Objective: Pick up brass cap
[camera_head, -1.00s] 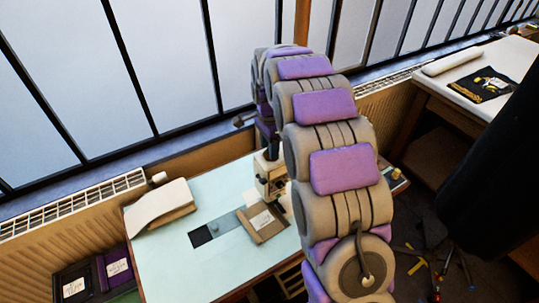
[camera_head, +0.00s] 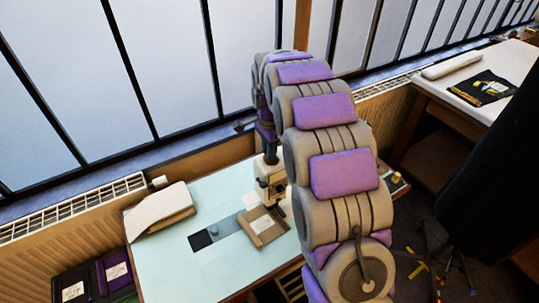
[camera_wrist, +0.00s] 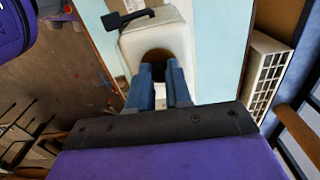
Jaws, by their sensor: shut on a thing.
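My gripper (camera_wrist: 160,72) shows in the wrist view with two blue fingers close together, reaching over the white body of a sewing machine (camera_wrist: 183,42). A dark brown rounded thing (camera_wrist: 157,57), which I take for the brass cap, is at the fingertips, and the jaws are shut on it. It is shaded, and the fingers hide part of it. In the head view the sewing machine (camera_head: 269,185) stands on the pale green table (camera_head: 165,262). My arm comes down onto it from above, and the cap cannot be made out there.
A cream cloth bundle (camera_head: 160,210) lies at the table's left. The window wall and radiator (camera_head: 75,208) run behind. A second table (camera_head: 500,60) and a dark hanging garment (camera_head: 497,170) are at the right.

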